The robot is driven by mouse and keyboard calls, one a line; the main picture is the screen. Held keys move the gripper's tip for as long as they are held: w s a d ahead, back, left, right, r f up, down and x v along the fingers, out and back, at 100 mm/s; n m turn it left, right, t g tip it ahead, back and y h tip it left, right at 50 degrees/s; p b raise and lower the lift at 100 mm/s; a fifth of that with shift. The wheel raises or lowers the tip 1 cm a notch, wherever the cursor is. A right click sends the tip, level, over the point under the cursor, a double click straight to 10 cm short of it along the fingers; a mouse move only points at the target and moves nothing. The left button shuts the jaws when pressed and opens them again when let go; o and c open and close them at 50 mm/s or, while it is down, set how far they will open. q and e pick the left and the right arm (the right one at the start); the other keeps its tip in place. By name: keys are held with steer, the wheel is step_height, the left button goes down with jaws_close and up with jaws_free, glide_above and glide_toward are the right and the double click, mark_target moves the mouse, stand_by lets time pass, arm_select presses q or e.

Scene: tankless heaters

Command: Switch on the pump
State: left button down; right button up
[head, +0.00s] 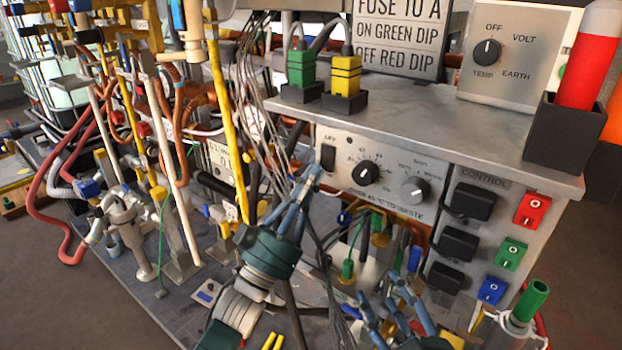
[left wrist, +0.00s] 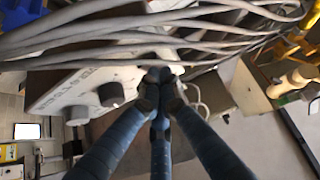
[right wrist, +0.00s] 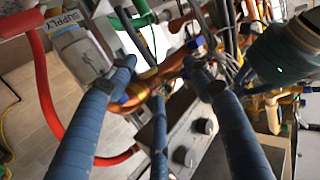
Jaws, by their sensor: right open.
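The control box (head: 480,150) has a black rocker switch (head: 328,158) under an "OFF" label, at the left of its front. Red (head: 532,209), green (head: 511,253) and blue (head: 491,290) switches sit at the right. I cannot read which one is for the pump. My left gripper (head: 312,178) is just below the black rocker; contact cannot be told. Its fingertips (left wrist: 160,85) meet in the left wrist view, with nothing visible between them. My right gripper (head: 385,308) is low in front of the box, its fingers (right wrist: 160,85) spread and empty.
Two dials, one black (head: 365,173) and one grey (head: 414,190), sit right of the black rocker. Loose grey wires (left wrist: 130,35) hang close to my left gripper. A red hose (right wrist: 45,90) and a "SUPPLY" cylinder (right wrist: 82,52) are near my right gripper. Pipes crowd the left.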

arm_select(q)
steer(key=shift+w+d+f+b, duration=0.15)
steer(key=shift+w+f+b, duration=0.15)
steer(key=shift+b, duration=0.4)
steer(key=shift+w+d+t+h+b, duration=0.1)
steer(key=shift+t+h+b, duration=0.25)
steer(key=shift+b, duration=0.25)
steer(key=v, duration=0.8)
arm_select(e)
step_height(320, 180, up, 14)
steer(key=s+a+t+y, duration=0.1)
steer(key=t+y, duration=0.1)
steer(key=t, duration=0.4)
steer(key=shift+s+t+y, duration=0.3)
steer(key=shift+s+t, duration=0.1)
arm_select(q)
steer(key=shift+f, duration=0.1)
arm_select(e)
steer(key=shift+f, duration=0.15)
